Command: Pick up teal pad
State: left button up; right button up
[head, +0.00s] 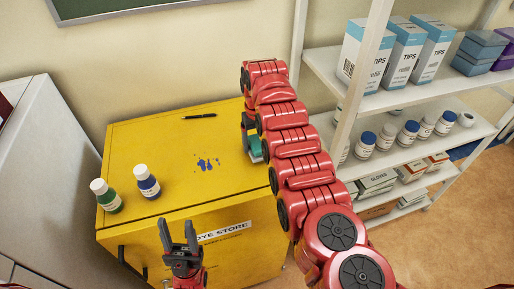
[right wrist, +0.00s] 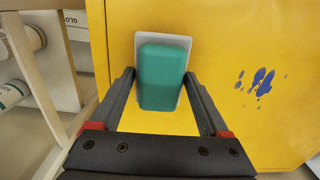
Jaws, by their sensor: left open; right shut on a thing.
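The teal pad (right wrist: 162,78) is a rounded block on a pale backing. In the right wrist view it lies between the fingers of my right gripper (right wrist: 160,88), which is shut on it. In the head view a bit of the teal pad (head: 255,151) shows beside my right arm, over the right part of the yellow cabinet top; the arm hides much of the gripper. I cannot tell whether the pad touches the top. My left gripper (head: 179,238) is open and empty in front of the cabinet's front edge.
The yellow cabinet (head: 150,130) bears blue stains (head: 207,164), a black pen (head: 199,116), a green-filled bottle (head: 106,196) and a blue-filled bottle (head: 147,182). White shelves (head: 400,153) with boxes and bottles stand right of my right arm. The middle of the top is mostly clear.

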jog(key=shift+w+a+r+b, duration=0.1)
jog(key=shift+r+b, duration=0.7)
jog(key=shift+r, duration=0.05)
jog(key=shift+a+r, duration=0.1)
jog(key=shift+a, duration=0.1)
jog(key=shift+s+a+r+b, duration=0.15)
jog(key=shift+s+a+b, duration=0.1)
jog(key=shift+s+b, duration=0.4)
jog(key=s+b, duration=0.1)
jog(key=s+a+b, duration=0.1)
jog(key=s+b, duration=0.1)
jog(key=s+a+b, duration=0.1)
jog(key=s, duration=0.1)
jog(key=shift+s+a, duration=0.15)
jog(key=shift+a, duration=0.1)
jog(key=s+a, duration=0.1)
jog(key=s, duration=0.1)
jog(key=s+a+b, duration=0.2)
jog(key=s, duration=0.1)
jog(key=shift+s+r, duration=0.35)
jog(key=shift+r, duration=0.05)
jog(key=shift+s+a+r+p, duration=0.15)
jog(key=shift+s+r+p, duration=0.1)
jog(key=shift+s+p, duration=0.15)
jog(key=shift+s+a, duration=0.25)
jog(key=shift+s, duration=0.4)
